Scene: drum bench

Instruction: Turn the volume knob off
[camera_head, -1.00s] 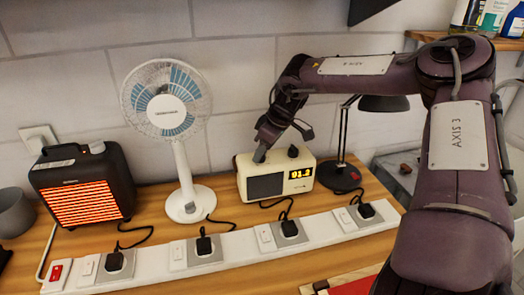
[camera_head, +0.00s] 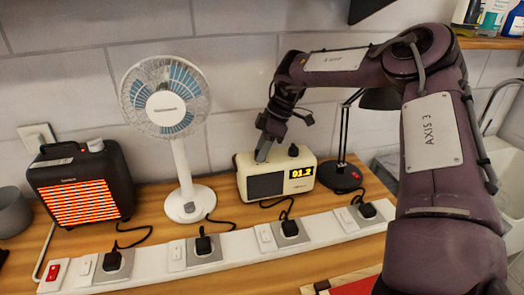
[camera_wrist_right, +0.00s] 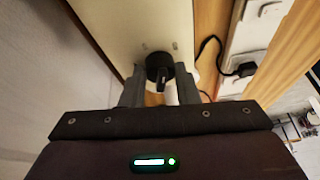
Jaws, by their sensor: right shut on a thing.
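A cream radio (camera_head: 247,171) with a dark speaker panel and a lit yellow display (camera_head: 301,173) stands on the wooden counter. One dark knob (camera_head: 293,151) shows on its top at the right. My right gripper (camera_head: 262,155) reaches down onto the top left of the radio and hides what it grips there. In the right wrist view a black knob (camera_wrist_right: 158,66) with a pointer ridge sits between the two fingers of my right gripper (camera_wrist_right: 160,84), which is shut on it. My left gripper is not in view.
A white fan (camera_head: 183,170) stands left of the radio, and a glowing heater (camera_head: 80,195) farther left. A black desk lamp (camera_head: 340,175) is close on the right. A white power strip (camera_head: 150,270) with several plugs runs along the front.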

